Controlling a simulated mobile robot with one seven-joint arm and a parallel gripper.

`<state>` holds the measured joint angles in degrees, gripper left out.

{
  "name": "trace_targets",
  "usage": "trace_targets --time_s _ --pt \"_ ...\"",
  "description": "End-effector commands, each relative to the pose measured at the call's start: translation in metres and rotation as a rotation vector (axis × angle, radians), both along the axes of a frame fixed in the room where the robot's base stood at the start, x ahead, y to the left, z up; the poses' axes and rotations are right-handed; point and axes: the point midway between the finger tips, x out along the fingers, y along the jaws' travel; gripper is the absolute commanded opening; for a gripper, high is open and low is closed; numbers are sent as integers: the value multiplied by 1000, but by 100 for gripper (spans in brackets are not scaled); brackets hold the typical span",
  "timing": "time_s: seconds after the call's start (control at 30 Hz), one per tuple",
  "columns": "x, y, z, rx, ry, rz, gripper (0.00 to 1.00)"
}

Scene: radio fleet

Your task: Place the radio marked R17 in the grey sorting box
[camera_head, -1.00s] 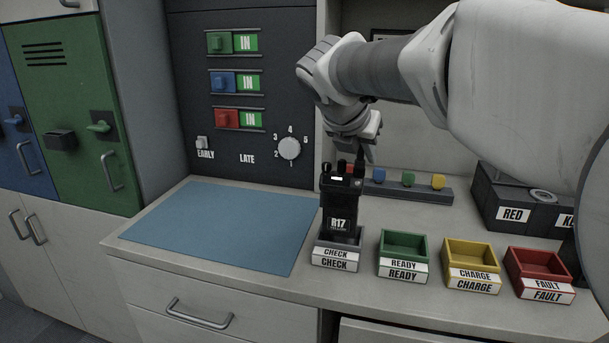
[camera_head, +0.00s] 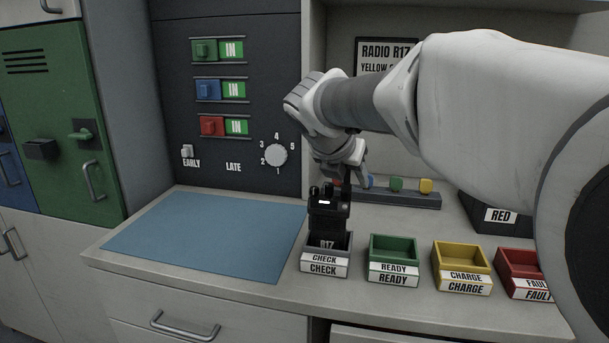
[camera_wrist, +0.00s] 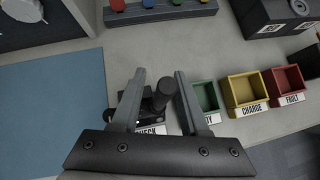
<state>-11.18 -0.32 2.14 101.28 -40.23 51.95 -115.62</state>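The black radio marked R17 (camera_head: 328,217) stands upright in the grey sorting box labelled CHECK (camera_head: 323,265). The box front hides its lower part and part of its marking. My gripper (camera_head: 347,178) is just above and behind the radio's top. In the wrist view, the two fingers of my gripper (camera_wrist: 160,74) are apart, with the black antenna or knob of the radio (camera_wrist: 160,95) between them and gaps showing on both sides. The radio's body is mostly hidden there by the left finger and the gripper's mount.
Green READY (camera_head: 393,273), yellow CHARGE (camera_head: 463,281) and red FAULT (camera_head: 520,285) boxes stand in a row to the right. A blue mat (camera_head: 205,235) lies clear on the left. A rail with coloured pegs (camera_head: 400,199) is behind.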

Motion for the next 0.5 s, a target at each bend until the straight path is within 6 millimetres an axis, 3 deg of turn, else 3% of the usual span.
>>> trace_targets --time_s 0.27,0.5 --pt "-2 1 5 0 -1 1 44" --pt "-26 17 36 0 -4 2 44"
